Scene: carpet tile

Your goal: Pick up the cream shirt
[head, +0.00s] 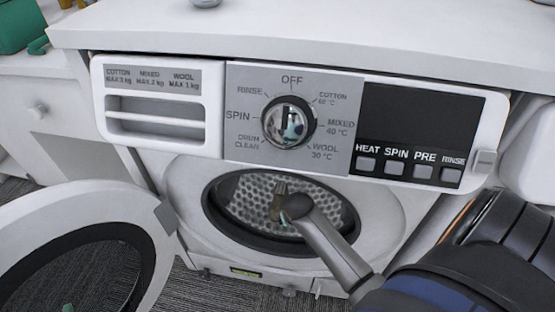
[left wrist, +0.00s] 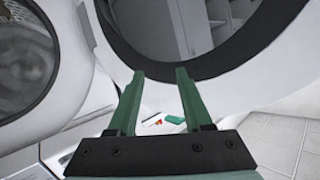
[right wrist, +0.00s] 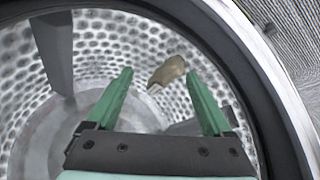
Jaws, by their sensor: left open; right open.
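A small tan crumpled piece of cloth, which looks like the cream shirt (right wrist: 168,71), lies against the perforated drum wall. It shows in the right wrist view beyond and between my fingertips, and small inside the drum in the head view (head: 278,194). My right gripper (right wrist: 160,75) is open inside the drum opening, with nothing between its fingers; the head view shows it partly hidden by my arm (head: 287,215). My left gripper (left wrist: 160,73) is open and empty, facing a dark-rimmed round door. The full shape of the cloth is hard to tell.
The washing machine (head: 185,185) stands with its round door (head: 150,213) swung open to the left. A white worktop (head: 300,35) runs above, with a green object (head: 18,25) at the far left.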

